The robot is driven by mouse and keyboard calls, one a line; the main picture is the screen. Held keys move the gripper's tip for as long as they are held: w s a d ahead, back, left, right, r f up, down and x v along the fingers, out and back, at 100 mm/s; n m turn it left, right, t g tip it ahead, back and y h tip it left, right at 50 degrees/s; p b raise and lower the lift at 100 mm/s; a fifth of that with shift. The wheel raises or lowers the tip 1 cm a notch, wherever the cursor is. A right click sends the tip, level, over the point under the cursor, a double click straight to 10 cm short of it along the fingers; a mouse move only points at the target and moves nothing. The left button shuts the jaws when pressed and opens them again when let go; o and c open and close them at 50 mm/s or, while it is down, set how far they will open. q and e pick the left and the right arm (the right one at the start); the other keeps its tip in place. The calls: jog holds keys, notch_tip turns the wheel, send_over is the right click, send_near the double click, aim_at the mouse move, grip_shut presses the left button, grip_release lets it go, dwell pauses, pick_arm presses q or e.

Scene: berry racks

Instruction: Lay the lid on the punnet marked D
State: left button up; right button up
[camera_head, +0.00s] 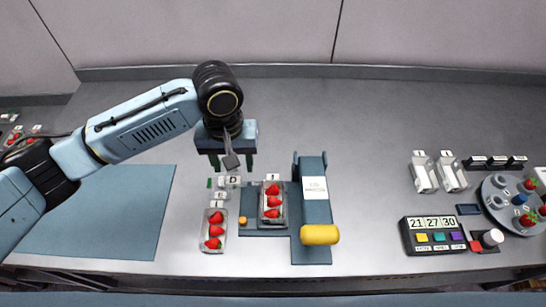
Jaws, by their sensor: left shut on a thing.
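My left gripper (231,158) reaches in from the upper left with its jaws pointing down. It is shut on a small thin grey piece (230,157), which looks like the lid, held tilted above the bench; its outline is hard to make out. A tag marked D (233,181) stands just below the gripper. A clear punnet with strawberries (272,205) stands on the blue-grey stand to the right of the tag. Another strawberry punnet (214,247) stands at the front left of the stand. I cannot tell which punnet the D tag belongs to. My right gripper is out of view.
The blue-grey stand (312,247) carries a white card and a yellow roll (319,235). White trays (424,172), a button box (433,236) and a round grey tray (517,224) stand at the right. A blue mat (120,215) lies at left. The bench behind is clear.

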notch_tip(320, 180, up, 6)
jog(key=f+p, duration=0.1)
jog(key=p, duration=0.3)
pick_arm(q)
jog(key=s+d+f+b, duration=0.1)
jog(key=d+b, duration=0.1)
jog(key=s+d+f+b, duration=0.1)
jog(key=d+f+b, duration=0.1)
jog(key=d, duration=0.1)
jog(key=s+d+f+b, duration=0.1)
jog(key=s+d+b, duration=0.1)
jog(key=d, duration=0.1)
jog(key=shift+d+f, duration=0.15)
jog(key=shift+d, duration=0.05)
jog(key=shift+f, duration=0.9)
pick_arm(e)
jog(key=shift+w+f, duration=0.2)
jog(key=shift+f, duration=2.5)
pick_arm(q)
jog(key=shift+s+p, duration=0.15)
jog(key=shift+p, duration=1.1)
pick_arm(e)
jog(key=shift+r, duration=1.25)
pick_arm(q)
jog(key=shift+f+p, duration=0.25)
jog(key=shift+p, duration=0.3)
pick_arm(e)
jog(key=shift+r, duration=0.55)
